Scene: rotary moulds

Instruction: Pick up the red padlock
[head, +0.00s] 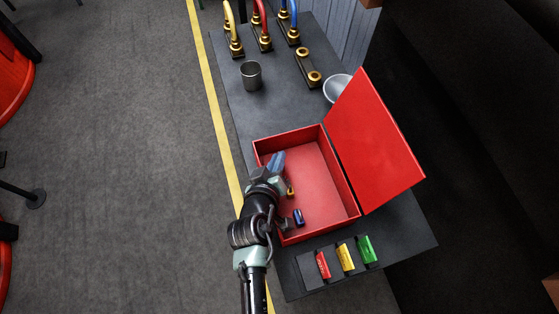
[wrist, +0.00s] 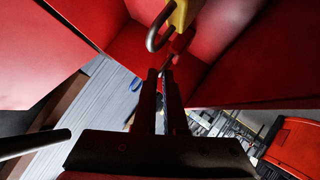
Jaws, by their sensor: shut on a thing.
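My gripper (head: 268,180) is over the left side of the open red box (head: 356,205). In the wrist view its two dark fingers (wrist: 161,76) are close together. A small red padlock (wrist: 181,41) shows at the fingertips, its thin shackle appearing to run between them; the view is dark there. A yellow padlock (wrist: 180,14) with a grey shackle is just beyond. In the head view the red padlock is not distinguishable, hidden by my gripper or lost against the red box. A blue padlock (head: 298,216) lies in the box, with a small gold piece (head: 290,192) near my gripper.
The box lid (head: 372,140) stands open to the right. Red (head: 323,265), yellow (head: 345,257) and green (head: 368,249) blocks sit at the table's front. The right box floor is clear.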

